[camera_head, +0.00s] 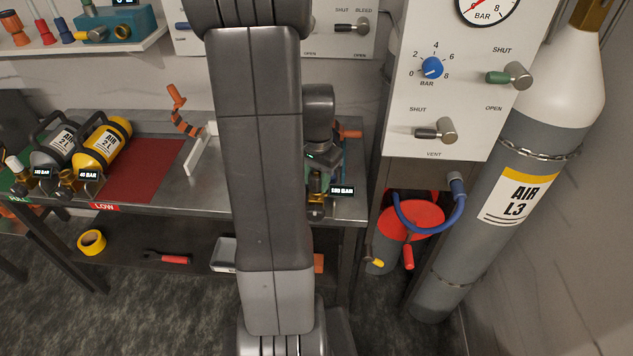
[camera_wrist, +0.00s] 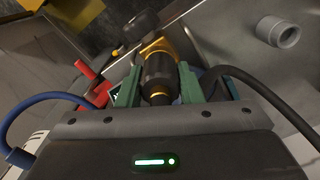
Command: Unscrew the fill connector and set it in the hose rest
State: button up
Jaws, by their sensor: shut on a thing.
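In the wrist view, my gripper (camera_wrist: 158,82) has its green fingers shut around the black fill connector (camera_wrist: 157,72). The connector points at a brass valve (camera_wrist: 160,46) with a black knob (camera_wrist: 140,22) and appears to meet it; I cannot tell whether the thread is engaged. A black hose (camera_wrist: 255,84) runs off right of the fingers. A grey open cup (camera_wrist: 285,33) on the steel surface at upper right may be the hose rest. In the head view, my arm hides most of the gripper and connector; a brass valve (camera_head: 316,209) shows beside a bar readout (camera_head: 342,191).
A white bracket (camera_head: 198,152) stands nearby. The fill panel (camera_head: 445,95), a blue hose (camera_head: 432,226) and a tall air cylinder (camera_head: 520,165) are at right.

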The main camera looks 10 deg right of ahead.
jog(key=n, duration=0.7)
jog(key=shift+n, duration=0.4)
jog(key=n, duration=1.1)
jog(key=shift+r+n, duration=0.1)
jog(key=shift+n, duration=0.2)
jog(key=n, duration=0.5)
jog(key=o, duration=1.1)
